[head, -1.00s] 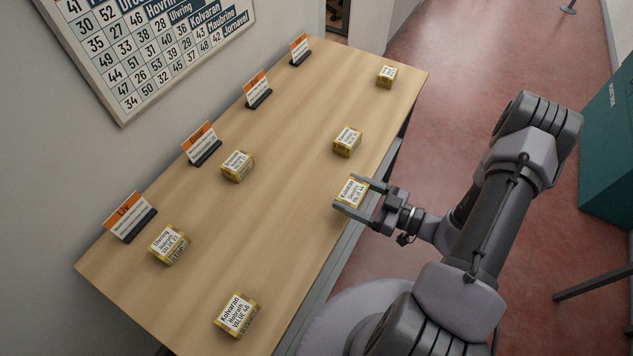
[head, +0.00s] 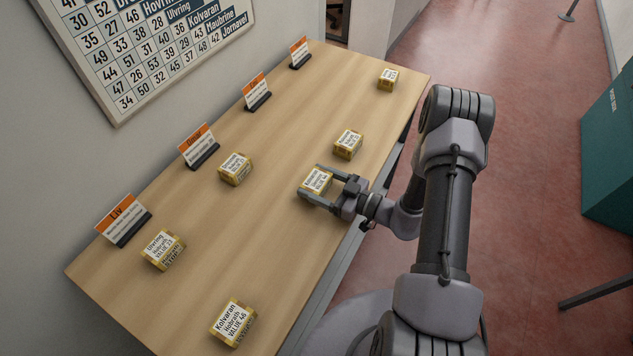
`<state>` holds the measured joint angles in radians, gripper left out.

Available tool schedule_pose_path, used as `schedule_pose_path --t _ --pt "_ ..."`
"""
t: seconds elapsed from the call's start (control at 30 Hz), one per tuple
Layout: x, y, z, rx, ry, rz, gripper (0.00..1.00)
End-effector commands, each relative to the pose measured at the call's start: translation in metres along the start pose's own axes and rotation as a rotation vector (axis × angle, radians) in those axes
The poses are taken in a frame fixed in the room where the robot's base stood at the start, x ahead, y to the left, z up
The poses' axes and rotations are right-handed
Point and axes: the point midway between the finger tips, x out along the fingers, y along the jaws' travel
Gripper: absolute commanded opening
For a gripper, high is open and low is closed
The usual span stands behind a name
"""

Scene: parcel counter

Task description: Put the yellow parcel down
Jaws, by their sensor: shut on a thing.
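My gripper (head: 319,185) is shut on a yellow parcel (head: 315,181) with a white label on top. It holds the parcel over the wooden counter (head: 270,235), near its right edge. I cannot tell whether the parcel's underside touches the counter. The fingers lie along two sides of the parcel, and its lower faces are partly hidden by them.
Similar yellow parcels stand at the front (head: 233,322), left (head: 162,249), middle left (head: 235,169), just behind my gripper (head: 348,144) and far end (head: 388,79). Orange-topped name signs, one reading Liv (head: 123,220), line the wall side. The counter's middle is clear.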

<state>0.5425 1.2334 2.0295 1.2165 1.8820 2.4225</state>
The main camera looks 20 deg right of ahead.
Motion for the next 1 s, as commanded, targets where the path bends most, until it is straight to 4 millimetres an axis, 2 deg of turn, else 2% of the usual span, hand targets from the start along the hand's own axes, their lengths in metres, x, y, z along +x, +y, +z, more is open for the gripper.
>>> schedule_pose_path --t 0.1,0.13,0.2,0.73,0.87,1.0 --pt "0.000 0.000 0.004 0.000 0.000 0.000 0.26" --pt "0.000 0.000 0.004 0.000 0.000 0.000 0.78" --pt "0.000 0.000 0.003 0.000 0.000 0.000 0.92" --pt "0.000 0.000 0.006 0.000 0.000 0.000 0.94" --pt "-0.027 0.002 0.001 0.001 0.000 0.006 0.94" --pt "-0.061 0.009 0.011 0.001 0.000 0.006 0.94"
